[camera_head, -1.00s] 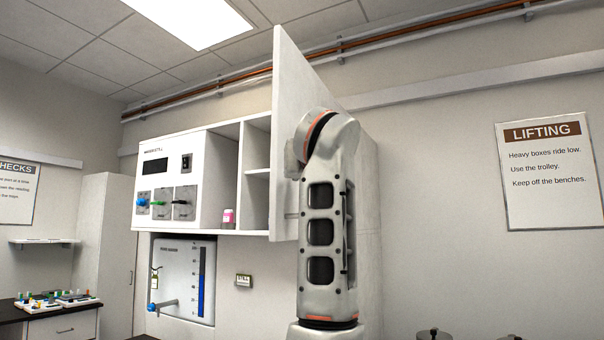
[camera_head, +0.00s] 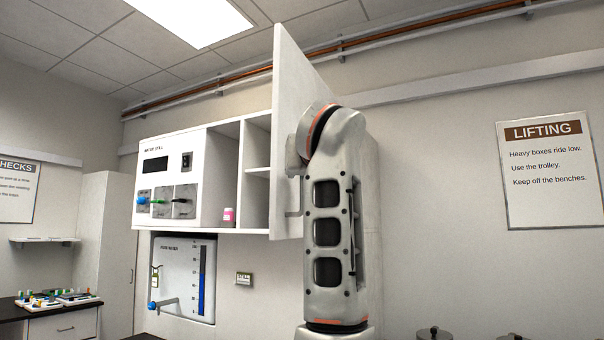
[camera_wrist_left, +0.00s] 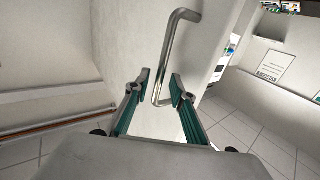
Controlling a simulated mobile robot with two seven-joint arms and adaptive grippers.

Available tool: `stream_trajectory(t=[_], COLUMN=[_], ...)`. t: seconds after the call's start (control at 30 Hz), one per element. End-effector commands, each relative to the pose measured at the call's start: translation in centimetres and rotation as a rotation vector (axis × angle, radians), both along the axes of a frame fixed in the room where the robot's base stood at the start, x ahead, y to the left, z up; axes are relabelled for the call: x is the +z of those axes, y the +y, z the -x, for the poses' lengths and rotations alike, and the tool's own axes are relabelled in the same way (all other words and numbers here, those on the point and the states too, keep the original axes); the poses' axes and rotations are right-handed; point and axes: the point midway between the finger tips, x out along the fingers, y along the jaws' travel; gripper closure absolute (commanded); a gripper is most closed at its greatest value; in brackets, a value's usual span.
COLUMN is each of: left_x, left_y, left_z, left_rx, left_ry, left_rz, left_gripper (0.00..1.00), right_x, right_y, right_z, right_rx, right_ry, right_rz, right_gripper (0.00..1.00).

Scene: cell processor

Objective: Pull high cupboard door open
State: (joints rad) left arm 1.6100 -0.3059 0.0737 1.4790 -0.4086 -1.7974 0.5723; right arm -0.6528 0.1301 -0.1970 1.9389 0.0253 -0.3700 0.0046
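The white high cupboard door (camera_head: 287,90) stands swung out from the wall unit in the head view, with open shelf compartments (camera_head: 257,153) showing to its left. Its bar handle (camera_head: 291,212) partly shows on the door's lower part beside my arm. In the left wrist view the metal handle (camera_wrist_left: 172,45) runs down to the door face, its lower end seen between the fingers. My left gripper (camera_wrist_left: 160,77) is open, its two green-padded fingers apart. Whether a finger touches the handle I cannot tell. In the head view an arm of mine hides the gripper. My right gripper is not in view.
A control panel (camera_head: 168,165) with knobs and a small pink-lidded jar (camera_head: 228,215) are left of the door. A feed-water gauge (camera_head: 185,275) is below. A LIFTING sign (camera_head: 548,170) hangs on the right wall, with open room before it.

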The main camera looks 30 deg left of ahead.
Motion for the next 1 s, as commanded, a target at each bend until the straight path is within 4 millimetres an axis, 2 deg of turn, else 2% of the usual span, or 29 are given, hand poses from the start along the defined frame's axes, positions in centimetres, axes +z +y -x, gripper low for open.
stream_trajectory(t=[0.2,0.4,1.0], left_x=[0.0,0.0,0.0], left_y=[-2.3,-3.3,-3.5], left_z=[2.8,4.3,4.5], left_rx=[-0.005,-0.001,-0.001], left_ry=[-0.002,0.001,0.0], left_rz=[0.001,0.001,0.0], left_gripper=[0.76,0.76,0.76], right_x=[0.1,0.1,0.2], right_y=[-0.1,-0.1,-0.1], right_z=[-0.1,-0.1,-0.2], right_rx=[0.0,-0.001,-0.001], right_ry=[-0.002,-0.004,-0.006], right_rz=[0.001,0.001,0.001], right_gripper=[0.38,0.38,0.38])
